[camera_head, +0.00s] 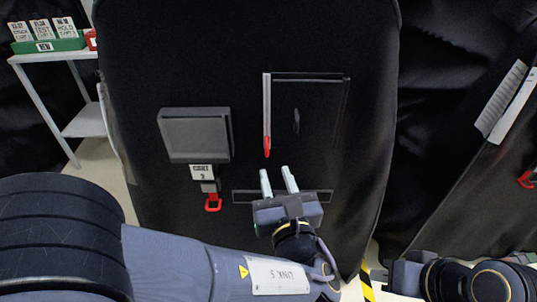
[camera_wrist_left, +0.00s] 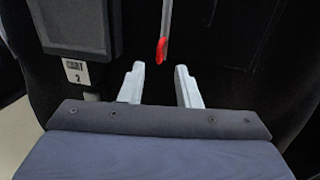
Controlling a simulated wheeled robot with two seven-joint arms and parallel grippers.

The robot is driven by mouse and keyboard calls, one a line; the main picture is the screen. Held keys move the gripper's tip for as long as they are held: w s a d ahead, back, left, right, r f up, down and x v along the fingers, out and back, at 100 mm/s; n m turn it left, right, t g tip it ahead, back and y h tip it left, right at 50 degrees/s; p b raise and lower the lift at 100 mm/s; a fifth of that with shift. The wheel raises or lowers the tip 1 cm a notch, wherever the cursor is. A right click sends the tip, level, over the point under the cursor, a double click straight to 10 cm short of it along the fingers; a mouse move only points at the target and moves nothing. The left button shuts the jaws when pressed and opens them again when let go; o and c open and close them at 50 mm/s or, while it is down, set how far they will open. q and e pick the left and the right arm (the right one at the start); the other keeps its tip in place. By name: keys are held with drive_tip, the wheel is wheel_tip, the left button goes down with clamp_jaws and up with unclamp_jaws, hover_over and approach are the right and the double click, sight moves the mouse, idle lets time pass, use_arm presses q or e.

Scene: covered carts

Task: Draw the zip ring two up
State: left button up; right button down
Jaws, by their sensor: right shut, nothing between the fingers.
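My right gripper (camera_head: 397,274) is shut and empty at the lower right.
A grey box (camera_head: 195,135) sits on the cover above the label. A dark rectangular panel (camera_head: 310,112) lies right of the strip. Another covered cart with a red ring (camera_head: 527,180) stands at right. A white shelf (camera_head: 60,57) carries a green tray (camera_head: 48,45) at left.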

sight(268, 151)
use_arm(q)
drive_tip(key=w, duration=0.2)
drive_tip(key=w+a, duration=0.1)
drive_tip(key=w, duration=0.4)
drive_tip(key=shift+w+a+b, duration=0.25)
drive_tip(key=shift+b, duration=0.1)
clamp_jaws()
